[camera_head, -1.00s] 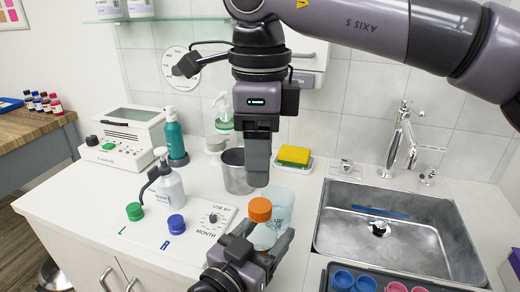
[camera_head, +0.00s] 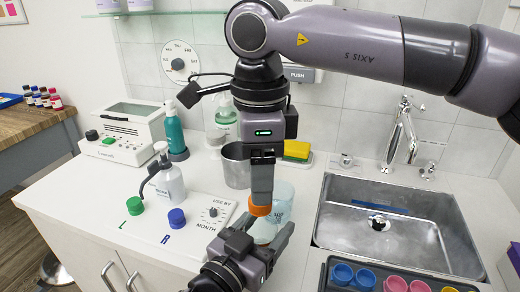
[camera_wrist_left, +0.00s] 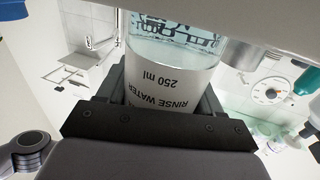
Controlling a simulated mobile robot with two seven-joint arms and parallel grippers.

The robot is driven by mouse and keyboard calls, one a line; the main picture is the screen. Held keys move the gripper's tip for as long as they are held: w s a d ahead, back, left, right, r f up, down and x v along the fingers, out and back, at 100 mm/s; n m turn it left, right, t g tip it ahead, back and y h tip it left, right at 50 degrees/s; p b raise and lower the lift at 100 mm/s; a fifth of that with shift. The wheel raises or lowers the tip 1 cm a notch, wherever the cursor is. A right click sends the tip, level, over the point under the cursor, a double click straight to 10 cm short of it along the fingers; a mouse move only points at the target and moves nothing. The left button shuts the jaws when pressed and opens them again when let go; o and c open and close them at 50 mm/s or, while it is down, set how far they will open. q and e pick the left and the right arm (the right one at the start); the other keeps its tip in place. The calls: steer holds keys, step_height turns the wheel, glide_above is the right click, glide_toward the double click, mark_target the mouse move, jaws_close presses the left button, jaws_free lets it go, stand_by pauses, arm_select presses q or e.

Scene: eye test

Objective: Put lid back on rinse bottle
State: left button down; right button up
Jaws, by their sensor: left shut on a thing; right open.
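The clear rinse bottle (camera_head: 264,234) stands between the fingers of my left gripper (camera_head: 267,228), which is shut on it. In the left wrist view, the rinse bottle (camera_wrist_left: 172,85) shows a "RINSE WATER 250 ml" label between the jaws. The orange lid (camera_head: 260,210) appears at the top of the bottle; whether it is fully seated I cannot tell. My right gripper (camera_head: 262,198) is open and points straight down, with its fingertips at the lid, overlapping its upper part in the view.
A green cap (camera_head: 134,205) and a blue cap (camera_head: 177,218) lie on the counter left.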

steer(key=shift+f, duration=1.8)
jaws_close()
steer(key=shift+m, duration=0.9)
steer(key=shift+o, duration=0.7)
jaws_free()
steer(key=shift+r, duration=0.15)
step_height(320, 180, up, 12)
